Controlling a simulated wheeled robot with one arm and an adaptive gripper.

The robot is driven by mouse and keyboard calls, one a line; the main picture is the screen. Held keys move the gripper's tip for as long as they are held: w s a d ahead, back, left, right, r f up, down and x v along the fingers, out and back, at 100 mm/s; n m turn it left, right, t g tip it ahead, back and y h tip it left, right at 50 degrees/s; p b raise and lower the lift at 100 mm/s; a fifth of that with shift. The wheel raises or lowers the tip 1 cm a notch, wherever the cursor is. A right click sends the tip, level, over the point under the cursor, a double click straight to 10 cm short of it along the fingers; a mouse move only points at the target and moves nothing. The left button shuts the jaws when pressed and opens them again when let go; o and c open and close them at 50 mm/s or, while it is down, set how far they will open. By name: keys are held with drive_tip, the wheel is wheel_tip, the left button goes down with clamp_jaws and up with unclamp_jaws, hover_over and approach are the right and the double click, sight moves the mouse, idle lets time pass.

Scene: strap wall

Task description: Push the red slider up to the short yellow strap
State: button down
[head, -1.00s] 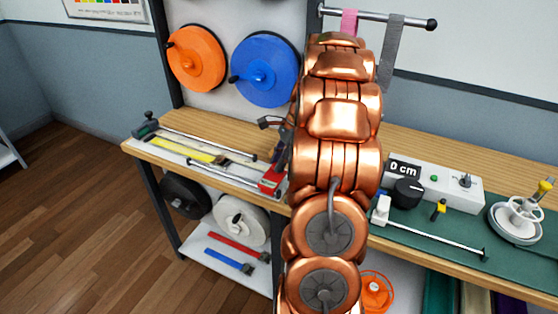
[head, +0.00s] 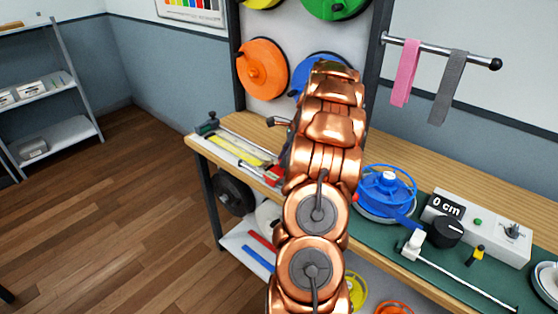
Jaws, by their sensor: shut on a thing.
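The red slider (head: 273,175) sits at the near right end of the rail fixture on the bench's left part, partly hidden by my copper arm. The short yellow strap (head: 238,149) lies flat along the fixture, to the left of the slider. The slider's exact gap to the strap's end is hard to tell. My gripper (head: 284,158) is at the slider, mostly hidden behind my arm. Only a dark edge of it shows, and its fingertips are out of sight.
A blue reel (head: 386,190) stands on the bench right of my arm, near a control box (head: 480,228) reading 0 cm. Pink (head: 405,72) and grey (head: 448,88) straps hang from a rail. An orange reel (head: 262,68) is on the wall. Floor at left is clear.

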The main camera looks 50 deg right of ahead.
drive_tip(key=shift+w, duration=0.25)
drive_tip(key=c, duration=0.9)
unclamp_jaws()
drive_tip(key=shift+w, duration=0.1)
drive_tip(key=shift+r, duration=0.1)
drive_tip(key=v, duration=1.1)
drive_tip(key=shift+s+d+r, duration=0.2)
drive_tip(key=shift+r, duration=0.1)
drive_tip(key=shift+a, duration=0.1)
